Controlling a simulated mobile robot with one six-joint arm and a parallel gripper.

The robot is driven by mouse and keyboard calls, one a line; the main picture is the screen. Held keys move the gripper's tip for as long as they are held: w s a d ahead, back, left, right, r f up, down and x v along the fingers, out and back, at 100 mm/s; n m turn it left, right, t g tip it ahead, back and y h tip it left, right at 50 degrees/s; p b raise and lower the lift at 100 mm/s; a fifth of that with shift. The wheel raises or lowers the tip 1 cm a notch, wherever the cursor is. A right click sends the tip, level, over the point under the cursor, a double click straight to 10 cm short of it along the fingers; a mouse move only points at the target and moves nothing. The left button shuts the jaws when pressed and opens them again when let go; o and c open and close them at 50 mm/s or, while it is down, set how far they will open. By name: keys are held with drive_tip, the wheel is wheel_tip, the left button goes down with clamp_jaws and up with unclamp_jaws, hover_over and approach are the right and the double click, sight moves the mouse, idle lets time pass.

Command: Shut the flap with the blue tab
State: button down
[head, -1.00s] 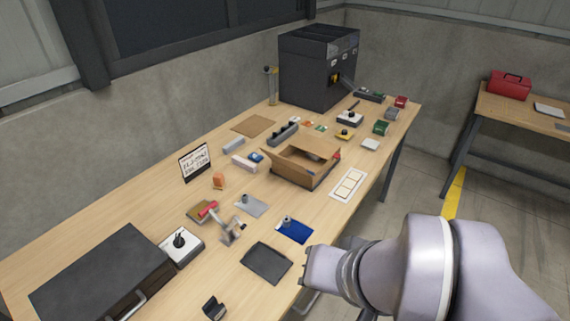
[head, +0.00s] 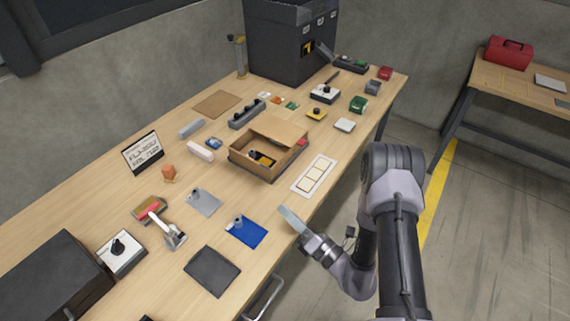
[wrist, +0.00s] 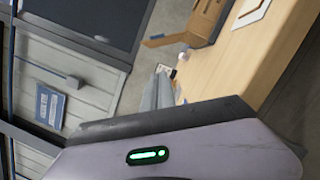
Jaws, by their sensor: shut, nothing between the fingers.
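An open cardboard box (head: 241,163) stands mid-table in the head view, with dark and yellow items inside. Part of the box (wrist: 207,15) and a protruding flap (wrist: 163,41) show at the top of the wrist view.
A white card with frames (head: 314,175) lies right of the box. A blue plate (head: 246,232) and a dark tray (head: 212,271) lie left of my gripper. A black machine (head: 285,45) stands at the back. Floor is clear at right.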

drive_tip(key=shift+w+a+f, duration=0.1)
drive_tip(key=shift+w+f, duration=0.15)
drive_tip(key=b+x, duration=0.1)
drive_tip(key=x, duration=0.7)
drive_tip(key=shift+w+a+r, duration=0.1)
drive_tip(key=shift+a+r, duration=0.05)
drive_tip(key=shift+a, duration=0.3)
drive_tip(key=w, duration=0.1)
drive_tip(key=w+d+r, duration=0.1)
drive_tip(key=w+r, duration=0.1)
drive_tip(key=shift+w+d+r+b, duration=0.1)
drive_tip(key=shift+d+r+b, duration=0.15)
drive_tip(key=shift+d+b, duration=0.1)
drive_tip(key=shift+d, duration=0.1)
